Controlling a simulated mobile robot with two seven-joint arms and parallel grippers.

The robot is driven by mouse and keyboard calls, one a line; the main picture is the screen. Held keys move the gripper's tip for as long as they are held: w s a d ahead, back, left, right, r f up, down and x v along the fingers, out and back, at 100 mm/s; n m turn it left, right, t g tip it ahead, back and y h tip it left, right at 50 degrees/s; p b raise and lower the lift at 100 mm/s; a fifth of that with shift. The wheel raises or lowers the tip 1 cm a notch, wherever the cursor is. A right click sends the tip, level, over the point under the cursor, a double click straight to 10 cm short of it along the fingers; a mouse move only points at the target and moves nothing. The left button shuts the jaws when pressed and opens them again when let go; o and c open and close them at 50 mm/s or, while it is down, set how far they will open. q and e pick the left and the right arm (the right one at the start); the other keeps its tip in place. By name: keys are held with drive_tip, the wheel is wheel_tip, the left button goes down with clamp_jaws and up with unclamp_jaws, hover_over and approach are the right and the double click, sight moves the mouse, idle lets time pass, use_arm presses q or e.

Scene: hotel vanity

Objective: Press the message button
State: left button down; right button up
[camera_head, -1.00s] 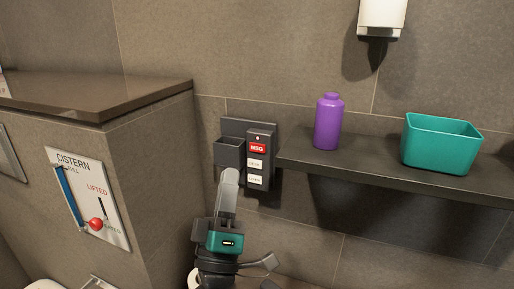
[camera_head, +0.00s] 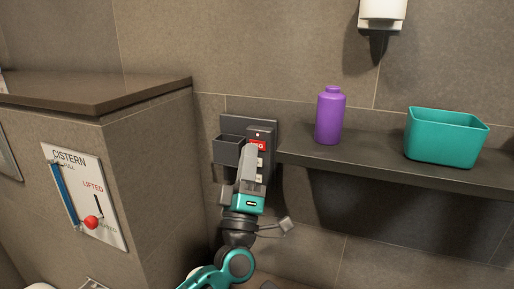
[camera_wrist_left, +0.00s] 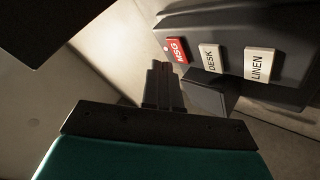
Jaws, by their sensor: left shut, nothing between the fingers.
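The red message button, marked MSG (camera_head: 259,146), is the top one on a dark wall panel (camera_head: 262,131). In the left wrist view the red button (camera_wrist_left: 177,50) sits beside the white DESK (camera_wrist_left: 209,58) and LINEN (camera_wrist_left: 259,64) buttons. My left gripper (camera_head: 249,151) is shut and empty, its fingertips just in front of the panel near the red button and covering part of the lower buttons. In the left wrist view the fingers (camera_wrist_left: 160,72) point toward the panel, just below the red button. I cannot tell whether they touch it. My right gripper is not in view.
An open dark holder (camera_head: 228,151) is left of the buttons. A dark shelf (camera_head: 380,165) to the right bears a purple bottle (camera_head: 329,116) and a teal bin (camera_head: 445,138). The cistern box (camera_head: 150,150) stands at the left, and a dispenser (camera_head: 381,14) hangs above.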

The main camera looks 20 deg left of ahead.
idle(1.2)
use_arm(q)
drive_tip(key=shift+w, duration=0.1)
idle(0.7)
drive_tip(key=shift+w, duration=0.1)
drive_tip(key=shift+w, duration=0.3)
drive_tip(key=shift+w, duration=0.35)
idle(0.6)
drive_tip(key=shift+s, duration=0.8)
